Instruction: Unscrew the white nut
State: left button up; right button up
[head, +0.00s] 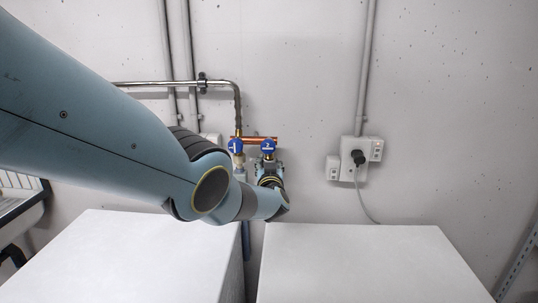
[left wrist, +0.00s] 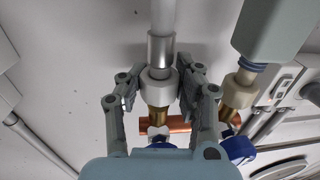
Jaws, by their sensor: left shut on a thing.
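My left gripper (left wrist: 159,92) has its two fingers on either side of a white nut (left wrist: 158,86) in the left wrist view and is shut on it. The nut sits around the joint between a grey hose with a metal sleeve (left wrist: 160,50) and a brass fitting (left wrist: 158,117). In the head view my left gripper (head: 269,175) is just below the blue valve knob marked 2 (head: 268,146); the nut is hidden there. My right gripper is not in view.
A second pale nut and brass fitting (left wrist: 236,95) stand close on the right. The knob marked 1 (head: 236,146) is left of knob 2, by a copper pipe (head: 254,138). Two white machine tops (head: 140,255) and (head: 350,260) lie in front. A wall socket (head: 354,160) is right.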

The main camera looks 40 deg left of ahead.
pick_arm(q)
jog(key=shift+s+a+r+m+t+h+p, duration=0.1)
jog(key=shift+m+t+h+p, duration=0.1)
jog(key=shift+m+t+h, duration=0.2)
jog(key=shift+s+m+t+h+p, duration=0.15)
jog(key=shift+m+t+h, duration=0.15)
jog(key=shift+h, duration=0.2)
jog(key=shift+w+f+m+t+h, duration=0.15)
jog(key=shift+f+m+t+h, duration=0.05)
jog(key=shift+m+t+h, duration=0.4)
jog(key=shift+f+m+h+b, duration=0.15)
jog(key=shift+m+h+b, duration=0.25)
jog(key=shift+h+b, duration=0.3)
jog(key=shift+w+t+h, duration=0.1)
jog(key=shift+t+h, duration=0.2)
jog(key=shift+t, duration=0.1)
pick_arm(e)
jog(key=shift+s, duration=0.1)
pick_arm(q)
jog(key=o, duration=1)
jog(key=shift+d, duration=0.25)
jog(key=shift+w+r, duration=0.1)
jog(key=shift+r, duration=0.1)
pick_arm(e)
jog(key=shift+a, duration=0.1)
